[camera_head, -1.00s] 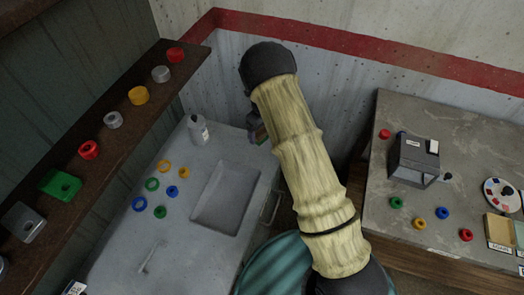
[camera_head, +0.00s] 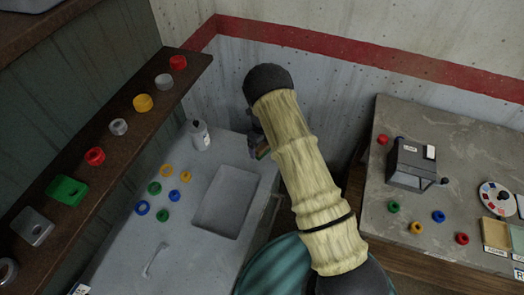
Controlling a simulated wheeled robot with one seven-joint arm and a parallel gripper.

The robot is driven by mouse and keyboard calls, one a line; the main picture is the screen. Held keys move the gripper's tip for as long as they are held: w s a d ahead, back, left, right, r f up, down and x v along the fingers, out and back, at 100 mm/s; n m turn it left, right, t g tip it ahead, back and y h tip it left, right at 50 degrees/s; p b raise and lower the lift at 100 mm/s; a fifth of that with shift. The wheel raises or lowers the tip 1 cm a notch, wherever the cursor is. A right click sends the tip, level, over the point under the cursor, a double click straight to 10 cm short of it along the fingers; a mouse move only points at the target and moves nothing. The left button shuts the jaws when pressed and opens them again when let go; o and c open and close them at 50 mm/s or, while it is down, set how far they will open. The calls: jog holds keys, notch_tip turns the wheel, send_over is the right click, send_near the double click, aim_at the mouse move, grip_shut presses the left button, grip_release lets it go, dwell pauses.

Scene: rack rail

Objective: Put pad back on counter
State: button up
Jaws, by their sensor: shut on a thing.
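My arm reaches up and away, and my gripper (camera_head: 257,139) is mostly hidden behind it.
A white bottle (camera_head: 200,136) stands at the counter's back. Several coloured rings (camera_head: 155,188) lie left of the basin. A dark shelf (camera_head: 125,158) holds rings and blocks. On the right, a table (camera_head: 440,130) bears a grey box (camera_head: 411,164) and coloured rings.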

aim_at(262, 150)
jog(key=shift+d+f, duration=0.15)
jog(key=shift+f, duration=0.1)
notch_tip(262, 150, down, 3)
jog(key=shift+r+p, duration=0.1)
jog(key=shift+p, duration=0.75)
jog(key=shift+w+f, duration=0.1)
jog(key=shift+f, duration=0.35)
jog(key=shift+f, duration=0.25)
jog(key=o, duration=0.9)
jog(key=shift+r, duration=0.1)
jog(key=shift+o, duration=0.2)
notch_tip(262, 150, up, 12)
jog(key=b, duration=0.3)
jog(key=shift+r+b, duration=0.15)
jog(key=shift+b, duration=0.25)
